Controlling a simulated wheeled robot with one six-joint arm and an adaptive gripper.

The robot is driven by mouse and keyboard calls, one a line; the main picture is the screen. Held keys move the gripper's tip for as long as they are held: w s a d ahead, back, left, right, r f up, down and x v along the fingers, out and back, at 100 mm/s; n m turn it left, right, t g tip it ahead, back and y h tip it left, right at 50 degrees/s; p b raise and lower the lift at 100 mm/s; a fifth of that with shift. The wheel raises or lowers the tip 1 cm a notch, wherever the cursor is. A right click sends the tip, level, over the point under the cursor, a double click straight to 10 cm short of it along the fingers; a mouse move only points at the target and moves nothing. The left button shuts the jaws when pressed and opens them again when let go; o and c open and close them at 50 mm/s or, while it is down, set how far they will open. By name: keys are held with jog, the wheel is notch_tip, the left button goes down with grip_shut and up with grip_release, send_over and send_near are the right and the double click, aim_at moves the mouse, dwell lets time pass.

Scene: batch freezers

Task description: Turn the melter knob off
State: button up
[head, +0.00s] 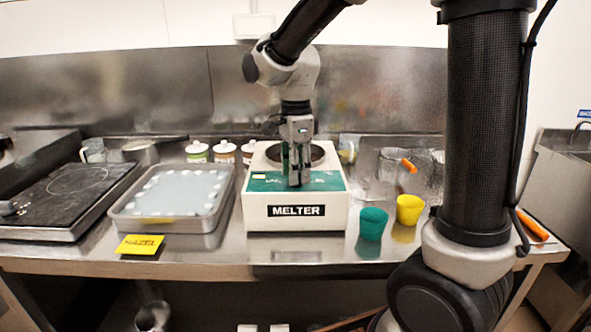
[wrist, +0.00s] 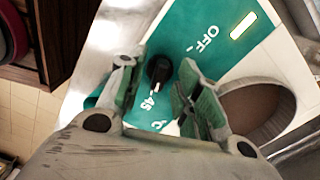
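The melter (head: 297,218) is a white box with a green top panel, a round well and a black "MELTER" label. Its black knob (wrist: 159,70) shows in the wrist view on the green panel (wrist: 190,22). The knob's white mark points down towards the "45" print, away from the "OFF" print (wrist: 202,40).
A metal tray (head: 170,221) and a black hob (head: 65,190) stand left of the melter. A green cup (head: 372,223) and a yellow cup (head: 409,209) stand to its right. Several lidded jars (head: 224,152) are behind, and a yellow card (head: 139,245) lies at the front.

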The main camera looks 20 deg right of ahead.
grip_shut()
